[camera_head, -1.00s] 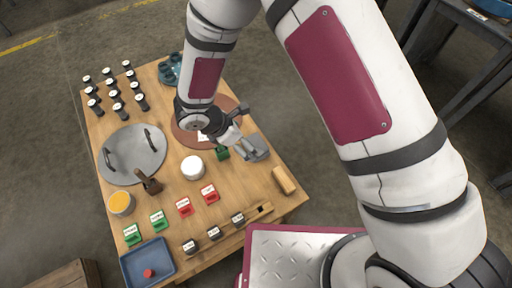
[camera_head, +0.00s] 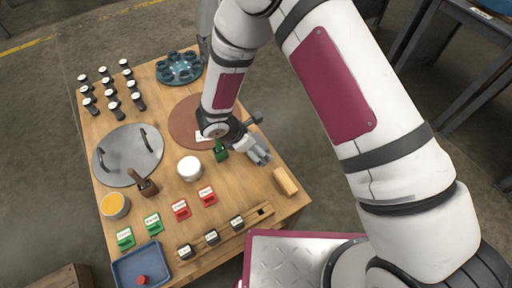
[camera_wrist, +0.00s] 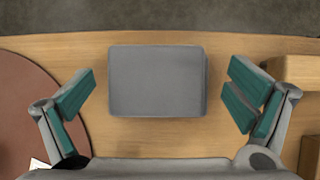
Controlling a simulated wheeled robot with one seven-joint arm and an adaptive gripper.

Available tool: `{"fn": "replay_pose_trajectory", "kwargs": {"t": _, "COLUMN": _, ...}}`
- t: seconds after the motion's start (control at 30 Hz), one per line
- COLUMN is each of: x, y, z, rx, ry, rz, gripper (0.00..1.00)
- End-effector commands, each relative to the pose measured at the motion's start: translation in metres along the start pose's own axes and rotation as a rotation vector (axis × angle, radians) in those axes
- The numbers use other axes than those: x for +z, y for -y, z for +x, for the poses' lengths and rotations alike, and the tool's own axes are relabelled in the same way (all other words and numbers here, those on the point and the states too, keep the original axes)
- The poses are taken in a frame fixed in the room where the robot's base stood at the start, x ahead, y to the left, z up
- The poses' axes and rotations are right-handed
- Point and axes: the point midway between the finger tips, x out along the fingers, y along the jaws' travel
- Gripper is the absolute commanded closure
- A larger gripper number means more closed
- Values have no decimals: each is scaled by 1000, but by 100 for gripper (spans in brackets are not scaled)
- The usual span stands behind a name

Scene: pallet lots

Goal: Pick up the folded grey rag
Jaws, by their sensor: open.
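The folded grey rag (camera_wrist: 155,82) lies flat on the wooden table near its far edge in the wrist view, a neat grey rectangle. My gripper (camera_wrist: 158,100) is open, with one green-padded finger to the left of the rag and the other to its right. Both fingers are apart from the rag, with bare wood showing on each side. In the head view my gripper (camera_head: 260,152) is over the right edge of the table and mostly covers the rag.
A brown round mat (camera_wrist: 28,112) lies left of the rag, and a wooden block (camera_wrist: 296,72) lies to its right. A white round container (camera_head: 190,169) stands farther left.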

Motion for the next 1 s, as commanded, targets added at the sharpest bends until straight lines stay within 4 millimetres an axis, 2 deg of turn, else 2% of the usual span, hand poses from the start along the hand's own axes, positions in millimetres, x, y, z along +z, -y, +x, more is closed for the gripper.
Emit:
{"fn": "replay_pose_trajectory", "kwargs": {"t": 0.07, "x": 0, "y": 0, "z": -1, "rx": 0, "ry": 0, "rz": 0, "gripper": 2}}
{"fn": "replay_pose_trajectory", "kwargs": {"t": 0.2, "x": 0, "y": 0, "z": -1, "rx": 0, "ry": 0, "rz": 0, "gripper": 33}}
{"fn": "replay_pose_trajectory", "kwargs": {"t": 0.3, "x": 0, "y": 0, "z": -1, "rx": 0, "ry": 0, "rz": 0, "gripper": 53}}
{"fn": "replay_pose_trajectory", "kwargs": {"t": 0.73, "x": 3, "y": 0, "z": -5, "rx": 0, "ry": 1, "rz": 0, "gripper": 53}}
{"fn": "replay_pose_trajectory", "kwargs": {"t": 0.87, "x": 10, "y": -1, "z": -16, "rx": 2, "ry": 1, "rz": 0, "gripper": 53}}
{"fn": "replay_pose_trajectory", "kwargs": {"t": 1.0, "x": 21, "y": 0, "z": -36, "rx": 2, "ry": 1, "rz": 1, "gripper": 53}}
